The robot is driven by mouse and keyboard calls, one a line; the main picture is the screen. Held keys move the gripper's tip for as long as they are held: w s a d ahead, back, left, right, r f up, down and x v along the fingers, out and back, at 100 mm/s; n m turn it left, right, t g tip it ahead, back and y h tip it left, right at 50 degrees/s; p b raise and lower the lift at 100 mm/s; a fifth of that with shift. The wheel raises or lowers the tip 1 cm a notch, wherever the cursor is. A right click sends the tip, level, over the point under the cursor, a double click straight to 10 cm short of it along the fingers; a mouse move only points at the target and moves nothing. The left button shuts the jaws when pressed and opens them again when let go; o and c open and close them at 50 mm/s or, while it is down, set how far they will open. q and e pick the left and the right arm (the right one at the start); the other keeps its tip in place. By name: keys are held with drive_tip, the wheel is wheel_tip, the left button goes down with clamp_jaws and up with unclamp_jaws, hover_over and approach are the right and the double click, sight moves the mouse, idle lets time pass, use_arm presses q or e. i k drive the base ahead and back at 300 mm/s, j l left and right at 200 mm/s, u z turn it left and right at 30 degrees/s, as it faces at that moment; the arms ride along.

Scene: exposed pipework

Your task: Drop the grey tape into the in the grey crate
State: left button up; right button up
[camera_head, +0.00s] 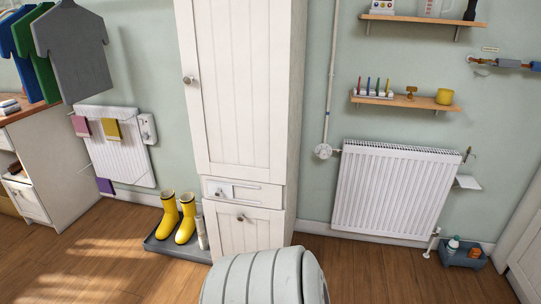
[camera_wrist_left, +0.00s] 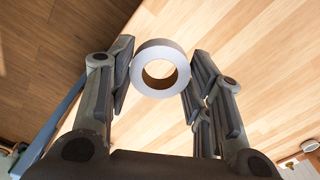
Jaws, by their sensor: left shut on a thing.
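A roll of grey tape (camera_wrist_left: 160,48) is between the two fingers of my left gripper (camera_wrist_left: 160,66) in the left wrist view, its round hole facing the camera. The gripper is shut on the tape, above or at a light wooden surface (camera_wrist_left: 215,25); I cannot tell the gap. A small blue-grey crate (camera_head: 462,262) stands on the floor at the lower right of the head view, with a white bottle (camera_head: 453,243) and an orange item (camera_head: 474,253) in it. Neither gripper shows in the head view. My right gripper is in no view.
A white radiator (camera_head: 395,190) is on the wall left of the crate. A tall white cabinet (camera_head: 242,90) stands mid-view. Yellow boots (camera_head: 186,219) stand on a dark grey tray (camera_head: 160,244). Shelves (camera_head: 420,102) hold small items. The floor (camera_head: 380,275) before the radiator is clear.

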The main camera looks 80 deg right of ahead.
sight(461, 256)
drive_tip(key=z, duration=4.35)
